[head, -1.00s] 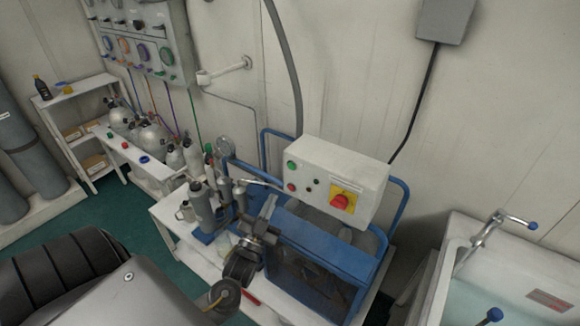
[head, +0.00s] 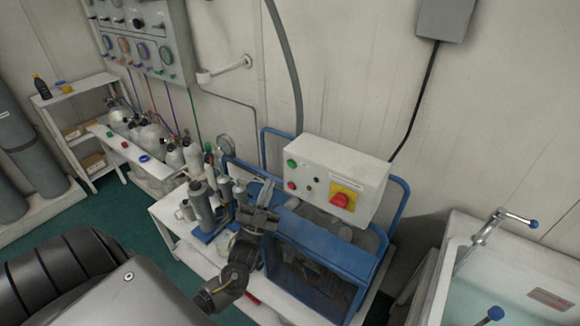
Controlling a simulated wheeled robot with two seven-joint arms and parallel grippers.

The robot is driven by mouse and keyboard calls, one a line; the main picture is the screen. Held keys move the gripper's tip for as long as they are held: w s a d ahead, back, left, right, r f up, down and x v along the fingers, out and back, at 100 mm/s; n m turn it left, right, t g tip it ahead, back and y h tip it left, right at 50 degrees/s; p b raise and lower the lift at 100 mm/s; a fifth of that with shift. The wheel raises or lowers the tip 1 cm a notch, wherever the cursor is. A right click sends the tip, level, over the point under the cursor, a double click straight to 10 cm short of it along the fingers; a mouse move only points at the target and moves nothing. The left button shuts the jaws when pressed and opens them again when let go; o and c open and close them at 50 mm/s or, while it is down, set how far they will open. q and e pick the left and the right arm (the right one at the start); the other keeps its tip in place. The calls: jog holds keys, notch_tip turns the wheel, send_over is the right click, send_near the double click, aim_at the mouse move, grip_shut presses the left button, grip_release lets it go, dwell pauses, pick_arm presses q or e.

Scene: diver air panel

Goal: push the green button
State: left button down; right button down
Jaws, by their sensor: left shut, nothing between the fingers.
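The green button (head: 292,163) is at the upper left of the front face of a white control box (head: 330,160). A red button (head: 291,186) sits below it, and a red rotary switch on a yellow plate (head: 343,196) is to the right. My left gripper (head: 268,190) is shut and empty. It is seen in front of the blue frame, below and left of the box, and appears apart from the green button. Nothing covers the green button. My right gripper is not in view.
The box is mounted on a blue-framed compressor (head: 325,245). Grey cylinders (head: 201,203) and a gauge (head: 224,143) stand close left of my left gripper. A white sink (head: 519,265) is at the right. Open wall lies above the box.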

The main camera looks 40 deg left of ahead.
aim_at(291, 164)
pick_arm(q)
jog(key=w+b, duration=0.2)
jog(key=w, duration=0.4)
jog(key=shift+w, duration=0.3)
jog(key=shift+a, duration=0.1)
dwell(1.6)
jog(key=shift+w, duration=0.1)
jog(key=shift+w+b, duration=0.3)
jog(key=shift+w, duration=0.05)
